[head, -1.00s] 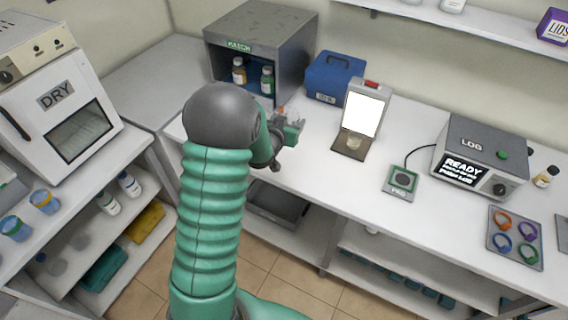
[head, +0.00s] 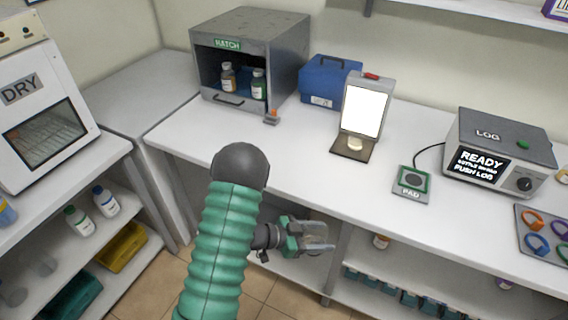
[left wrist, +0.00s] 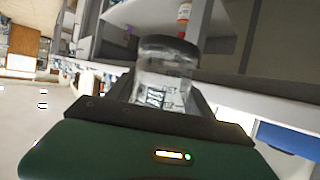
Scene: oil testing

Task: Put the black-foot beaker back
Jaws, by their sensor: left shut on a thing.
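My left gripper (head: 318,236) is shut on a clear glass beaker (left wrist: 165,78). In the left wrist view the beaker shows a dark band at one end and some printed marks on its side. In the head view the gripper and the glass are in front of the counter's front edge, over the lower shelf area, and the glass is small and hard to make out. A small pale round thing (head: 355,144) sits on the base of the lit white panel (head: 362,108). My right gripper is not in view.
The white counter (head: 300,145) carries a grey hatch box with bottles (head: 250,60), a blue case (head: 328,80), a pad (head: 412,185) and a log device (head: 495,150). Lower shelves (head: 370,262) hold several small items. A drying cabinet (head: 45,115) stands at left.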

